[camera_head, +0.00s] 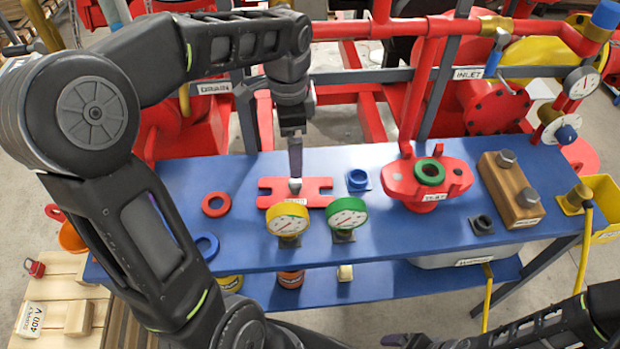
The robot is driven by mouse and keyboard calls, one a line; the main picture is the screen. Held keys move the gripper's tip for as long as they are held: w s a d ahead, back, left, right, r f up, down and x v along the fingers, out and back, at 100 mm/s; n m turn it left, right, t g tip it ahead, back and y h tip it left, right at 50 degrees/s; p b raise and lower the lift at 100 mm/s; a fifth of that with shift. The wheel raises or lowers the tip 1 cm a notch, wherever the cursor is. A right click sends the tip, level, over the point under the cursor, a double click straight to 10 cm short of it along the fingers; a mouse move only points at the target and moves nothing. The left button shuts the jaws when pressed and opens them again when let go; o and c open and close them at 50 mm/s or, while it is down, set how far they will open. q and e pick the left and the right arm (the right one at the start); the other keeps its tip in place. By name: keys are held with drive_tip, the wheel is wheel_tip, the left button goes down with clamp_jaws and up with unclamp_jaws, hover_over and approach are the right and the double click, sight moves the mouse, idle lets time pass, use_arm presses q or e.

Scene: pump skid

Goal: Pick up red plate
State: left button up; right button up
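The red plate (320,190) lies flat on the blue bench, left of centre. It has notched ends and a small white label on its front edge. My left gripper (295,184) points straight down over the middle of the plate. Its fingers appear edge-on as one, and a small grey piece sits at the tip, against or just above the plate. I cannot tell whether the fingers are parted or closed on something. My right gripper (405,340) is at the bottom edge, low and away from the plate, mostly cut off.
On the blue bench (270,250), yellow (288,222) and green (347,216) gauges stand just in front of the plate. A red ring (216,204) lies left, a blue fitting (358,181) right. A red flanged valve body (425,185) and wooden block (510,190) stand farther right. Red pipework is behind.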

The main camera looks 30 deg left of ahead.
use_arm(q)
drive_tip(key=b, duration=0.5)
hover_over(296, 181)
wheel_tip(296, 181, down, 6)
drive_tip(key=shift+f, duration=0.15)
drive_tip(key=shift+f+b, duration=0.4)
drive_tip(key=shift+b, duration=0.25)
drive_tip(key=shift+r, duration=0.1)
drive_tip(key=shift+f, duration=1.35)
